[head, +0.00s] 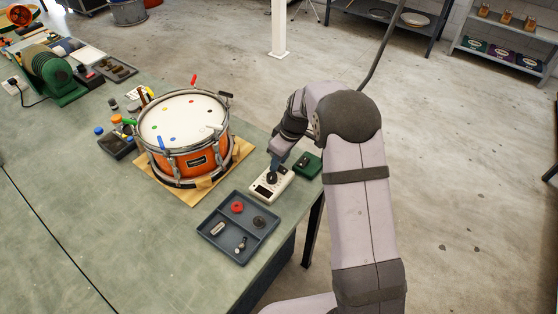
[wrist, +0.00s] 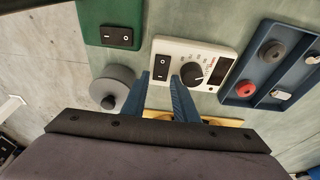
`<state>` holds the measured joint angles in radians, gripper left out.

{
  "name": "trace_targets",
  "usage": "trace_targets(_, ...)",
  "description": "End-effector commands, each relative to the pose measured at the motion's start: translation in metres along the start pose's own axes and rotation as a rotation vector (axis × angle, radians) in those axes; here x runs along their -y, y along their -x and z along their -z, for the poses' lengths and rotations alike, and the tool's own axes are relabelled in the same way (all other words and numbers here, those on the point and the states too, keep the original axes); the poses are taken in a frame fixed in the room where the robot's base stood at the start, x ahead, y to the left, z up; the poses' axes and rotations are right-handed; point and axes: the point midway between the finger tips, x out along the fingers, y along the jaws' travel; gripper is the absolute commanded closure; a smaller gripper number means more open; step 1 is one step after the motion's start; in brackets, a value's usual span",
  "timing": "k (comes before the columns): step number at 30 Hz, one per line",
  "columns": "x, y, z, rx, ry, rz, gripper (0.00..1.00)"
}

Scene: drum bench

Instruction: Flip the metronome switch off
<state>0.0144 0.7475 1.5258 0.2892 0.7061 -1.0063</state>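The metronome is a white box with a round black dial and a black rocker switch; it lies near the bench's right edge in the head view (head: 257,194) and at the upper middle of the wrist view (wrist: 215,82). Its rocker switch (wrist: 163,68) carries I and O marks; which side is pressed I cannot tell. My gripper (wrist: 162,82) has its two blue fingers apart, with nothing between them, close to the switch end of the metronome. Whether a fingertip touches it I cannot tell. In the head view my gripper (head: 276,170) hides part of the box.
A green box (head: 308,165) with its own rocker switch (wrist: 117,37) stands beside the metronome. A grey round piece with a knob (wrist: 112,88) is near the left finger. A blue-grey tray (head: 217,246) holds small parts. An orange drum (head: 190,163) stands on a wooden board.

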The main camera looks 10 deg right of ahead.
Motion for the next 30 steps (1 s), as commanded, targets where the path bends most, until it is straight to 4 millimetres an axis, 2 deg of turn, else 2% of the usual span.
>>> trace_targets(5,-0.001,0.008,0.0,-0.002,0.0,-0.003,0.73)
trace_targets(19,-0.001,0.065,0.0,-0.002,0.0,-0.003,0.73)
trace_targets(30,0.0,0.074,0.0,0.0,0.0,0.0,0.73)
